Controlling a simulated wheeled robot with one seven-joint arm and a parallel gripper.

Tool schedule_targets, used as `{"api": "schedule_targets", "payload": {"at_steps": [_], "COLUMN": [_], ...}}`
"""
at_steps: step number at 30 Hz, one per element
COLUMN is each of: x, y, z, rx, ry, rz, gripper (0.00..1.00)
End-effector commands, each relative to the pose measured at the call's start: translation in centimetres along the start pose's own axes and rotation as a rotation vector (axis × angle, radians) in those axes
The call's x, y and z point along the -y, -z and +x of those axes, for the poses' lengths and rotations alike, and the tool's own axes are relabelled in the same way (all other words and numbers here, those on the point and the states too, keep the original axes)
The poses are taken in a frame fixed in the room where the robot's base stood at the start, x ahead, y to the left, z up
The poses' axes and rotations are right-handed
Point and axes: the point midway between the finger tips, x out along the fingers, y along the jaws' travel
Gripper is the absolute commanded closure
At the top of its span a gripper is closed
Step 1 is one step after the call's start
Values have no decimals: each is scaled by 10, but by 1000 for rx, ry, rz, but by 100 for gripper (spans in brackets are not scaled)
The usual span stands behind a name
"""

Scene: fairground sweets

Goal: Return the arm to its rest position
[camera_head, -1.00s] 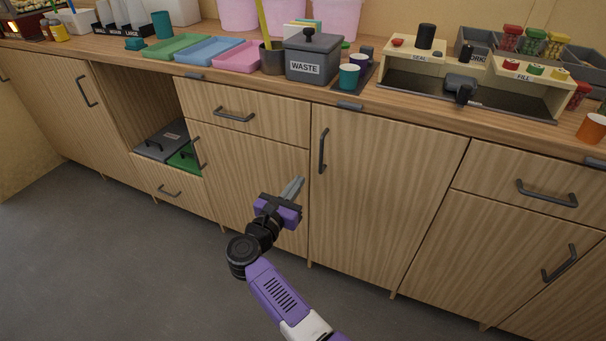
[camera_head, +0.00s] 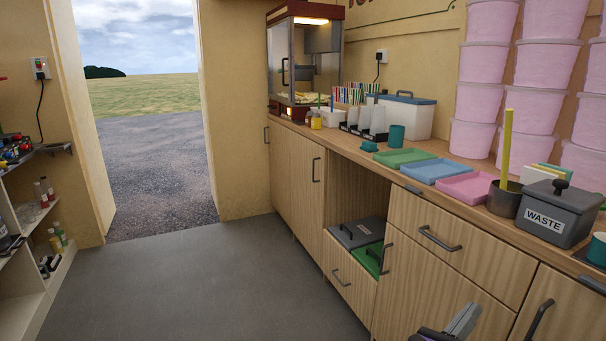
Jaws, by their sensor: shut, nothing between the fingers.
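My gripper (camera_head: 461,322) shows at the bottom edge, right of the middle, in front of the lower cupboard door. Its grey fingers are together and hold nothing. Part of its purple body shows; the rest of my arm is below the picture.
The counter (camera_head: 352,150) runs along the right with trays and a grey waste bin (camera_head: 557,212). Below it are cupboards and an open drawer with a grey-lidded box (camera_head: 356,232). A shelf unit (camera_head: 38,225) stands at the left. The floor (camera_head: 215,290) between is clear, up to an open doorway.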

Motion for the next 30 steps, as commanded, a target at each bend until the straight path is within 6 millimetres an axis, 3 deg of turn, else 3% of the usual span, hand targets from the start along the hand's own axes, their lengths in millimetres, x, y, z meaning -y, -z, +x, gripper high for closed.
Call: {"api": "schedule_targets", "payload": {"at_steps": [6,11,21,30], "x": [28,48,95,151], "y": [-34,-41,-15,22], "z": [-33,-77,-192,-278], "rx": [303,527,950,1245], "ry": [-24,-16,31,35], "rz": [-427,-784,-1495,-1958], "gripper": [100,100,100,100]}}
